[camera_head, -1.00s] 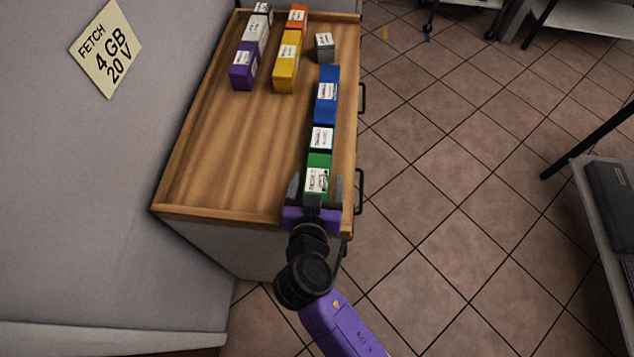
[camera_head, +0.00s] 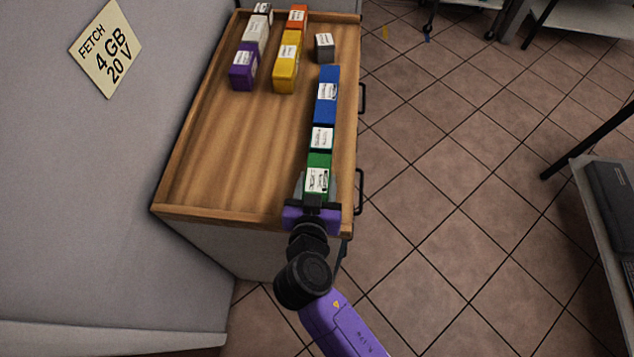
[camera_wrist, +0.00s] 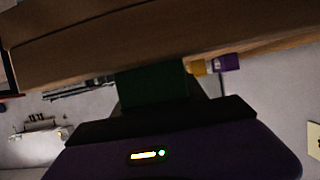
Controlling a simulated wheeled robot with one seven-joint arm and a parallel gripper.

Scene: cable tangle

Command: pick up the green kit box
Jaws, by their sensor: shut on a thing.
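The green kit box (camera_head: 319,171) has a white label on top and lies at the near right end of the wooden cabinet top (camera_head: 232,150). My gripper (camera_head: 317,190) is at its near end, with the fingers closed against its two sides. In the wrist view the green box (camera_wrist: 151,86) is dark and sits between the fingers, right in front of the purple gripper body. The box appears to be at the height of the top; I cannot tell whether it is lifted.
A box with a white label (camera_head: 321,138) and a blue box (camera_head: 327,96) stand in line behind the green one. Purple (camera_head: 243,68), yellow (camera_head: 286,64), orange (camera_head: 297,18) and grey (camera_head: 324,47) boxes stand farther back. A raised rim edges the top. The left middle is clear.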

